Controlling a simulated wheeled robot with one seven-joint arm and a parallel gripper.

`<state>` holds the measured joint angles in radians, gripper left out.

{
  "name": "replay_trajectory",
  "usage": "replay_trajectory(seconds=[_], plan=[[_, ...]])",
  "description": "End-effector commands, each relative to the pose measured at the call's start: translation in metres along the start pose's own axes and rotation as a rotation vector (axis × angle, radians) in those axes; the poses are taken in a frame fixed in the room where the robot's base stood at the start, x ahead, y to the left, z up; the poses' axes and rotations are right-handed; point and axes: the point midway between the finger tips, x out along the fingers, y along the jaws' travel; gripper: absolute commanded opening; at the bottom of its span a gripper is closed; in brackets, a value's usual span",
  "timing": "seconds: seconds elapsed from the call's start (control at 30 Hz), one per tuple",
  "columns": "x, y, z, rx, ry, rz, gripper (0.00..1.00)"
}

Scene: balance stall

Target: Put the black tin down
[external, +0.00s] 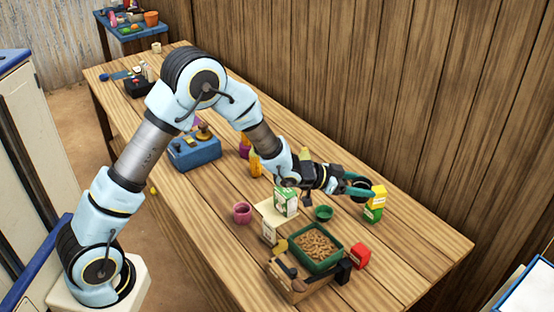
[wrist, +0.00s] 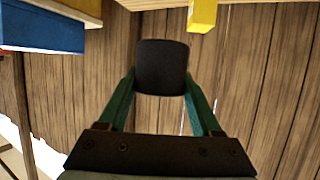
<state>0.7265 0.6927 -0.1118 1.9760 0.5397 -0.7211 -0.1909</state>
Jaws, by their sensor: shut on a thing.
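The black tin (wrist: 162,67) is a dark, rounded block in the wrist view, held between the two green fingers of my gripper (wrist: 160,85). My gripper is shut on it, with one finger on each side. In the external view my gripper (external: 364,186) is at the right end of my arm, above the wooden table, and the tin (external: 359,191) shows as a small dark shape between the fingers. A yellow and green box (external: 375,204) stands close to the right of it. Whether the tin touches the table cannot be told.
The table (external: 420,250) is bare toward its right end. A wooden wall (external: 430,100) runs behind.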

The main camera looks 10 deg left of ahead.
Motion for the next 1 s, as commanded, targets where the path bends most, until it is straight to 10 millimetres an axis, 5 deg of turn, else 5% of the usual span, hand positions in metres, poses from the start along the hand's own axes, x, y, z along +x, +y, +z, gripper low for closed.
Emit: replay_trajectory(seconds=[0.47, 1.0], plan=[[-0.006, -0.021, 0.03, 0.129, 0.001, 0.315, 0.11], [0.026, -0.019, 0.11, 0.132, -0.002, 0.326, 0.11]])
